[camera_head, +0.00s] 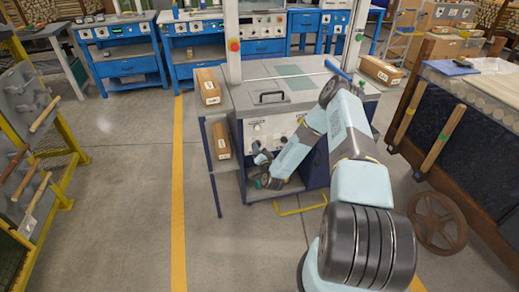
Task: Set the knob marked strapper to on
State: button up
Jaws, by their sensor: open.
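The grey machine cabinet (240,100) stands in the middle of the view, with a pale front control panel (284,126) carrying several small knobs and marks. The lettering is too small to read, so I cannot tell which knob is the strapper or how it is set. My arm reaches from the lower right, up over the panel's right side and back down to its lower left. My gripper (259,151) is a small dark shape just in front of the panel's lower left part, open. Whether it touches a knob cannot be told. My arm and gripper hide part of the panel.
A black handle (272,97) lies on the cabinet top. A yellow floor bracket (300,209) lies below. A handwheel (437,222) stands at right.

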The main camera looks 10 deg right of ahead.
jog(key=s, duration=1.2)
jog(key=w+r+n+g+y, duration=0.2)
jog(key=w+r+n, duration=0.2)
jog(key=r, duration=0.4)
jog(key=w+r+n+g+y, duration=0.1)
jog(key=w+r+n+g, duration=0.2)
jog(key=r, duration=0.5)
jog(key=s+r+n+g+h, duration=0.1)
jog(key=s+r, duration=0.1)
jog(key=r, duration=0.8)
jog(key=s+r+n+g+h, duration=0.1)
jog(key=s+r, duration=0.1)
jog(key=r, duration=0.7)
jog(key=s+d+r+g+h, duration=0.1)
jog(key=s+r+g, duration=0.1)
jog(key=s+r, duration=0.65)
jog(key=s+r+g, duration=0.1)
jog(key=s+r, duration=0.3)
jog(key=s, duration=0.6)
jog(key=s+a+r+g, duration=0.1)
jog(key=s+r, duration=0.3)
jog(key=s, duration=0.6)
jog(key=s+r+g, duration=0.1)
jog(key=s+r, duration=0.3)
jog(key=s, duration=0.5)
jog(key=shift+s+a+r, duration=0.2)
jog(key=shift+s+r, duration=0.05)
jog(key=shift+s, duration=0.15)
